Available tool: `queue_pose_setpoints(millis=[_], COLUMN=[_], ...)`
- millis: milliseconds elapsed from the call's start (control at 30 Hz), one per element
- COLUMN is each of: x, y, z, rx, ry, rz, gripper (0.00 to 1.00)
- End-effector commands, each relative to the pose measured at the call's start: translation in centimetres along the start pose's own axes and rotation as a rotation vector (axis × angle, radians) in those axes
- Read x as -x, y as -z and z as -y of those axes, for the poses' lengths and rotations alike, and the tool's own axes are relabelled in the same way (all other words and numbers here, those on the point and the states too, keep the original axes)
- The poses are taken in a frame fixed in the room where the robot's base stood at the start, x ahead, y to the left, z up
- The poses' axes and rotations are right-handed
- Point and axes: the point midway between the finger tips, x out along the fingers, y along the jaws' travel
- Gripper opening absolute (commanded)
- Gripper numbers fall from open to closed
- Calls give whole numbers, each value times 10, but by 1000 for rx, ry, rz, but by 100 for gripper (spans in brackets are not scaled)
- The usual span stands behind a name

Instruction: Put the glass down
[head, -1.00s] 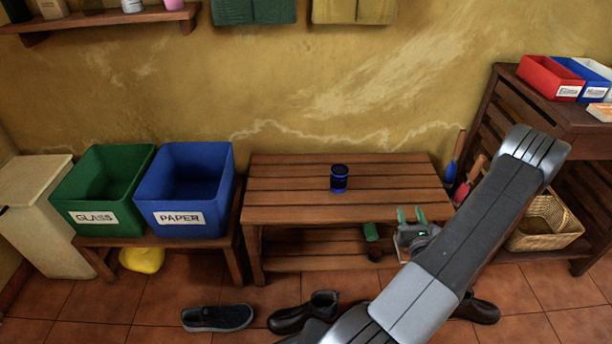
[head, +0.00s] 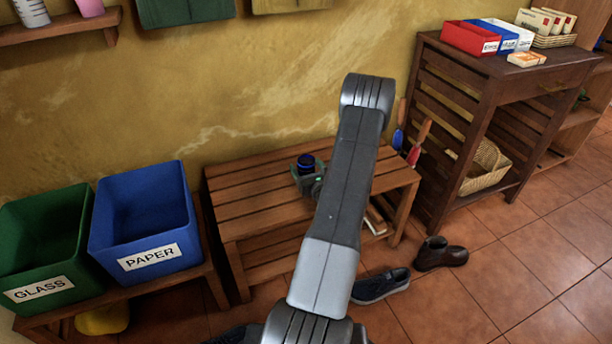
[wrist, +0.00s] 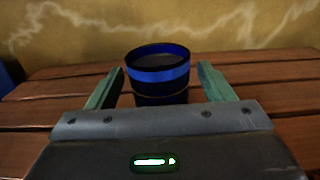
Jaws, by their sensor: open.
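The glass (wrist: 158,76) is a dark blue cup with a brighter blue band. It stands upright on the slatted wooden bench (head: 255,190); the glass also shows in the head view (head: 305,162). My gripper (wrist: 160,84) is open, with its green fingers on either side of the glass. Gaps show between the fingers and the glass, most clearly at the right. In the head view my gripper (head: 307,178) is at the glass, and my arm hides part of it and of the bench.
A green GLASS bin (head: 40,245) and a blue PAPER bin (head: 145,222) stand left of the bench. A wooden cabinet (head: 490,100) with small boxes is at the right. Shoes (head: 380,287) lie on the floor in front. The bench top around the glass looks clear.

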Motion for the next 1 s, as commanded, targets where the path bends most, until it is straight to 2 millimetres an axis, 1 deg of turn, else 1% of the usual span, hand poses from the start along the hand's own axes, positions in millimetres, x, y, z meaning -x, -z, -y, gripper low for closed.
queue_pose_setpoints(millis=[33, 100, 200, 433, 700, 733, 767, 933, 1000], x=[-8, -16, -24, -24, -24, -24, -24, -24, -24], y=[3, 2, 1, 1, 1, 0, 0, -1, -6], z=[-1, 0, 0, 0, 0, 0, 0, 0, 0], rx=[2, 2, 0, -1, 0, 0, 0, 0, 1], ry=[-3, -1, -1, 0, 0, 0, 0, 0, 0], rz=[3, 1, 1, 0, 0, 0, 0, 0, 1], gripper=[75, 75, 75, 75, 23, 23, 19, 19, 19])
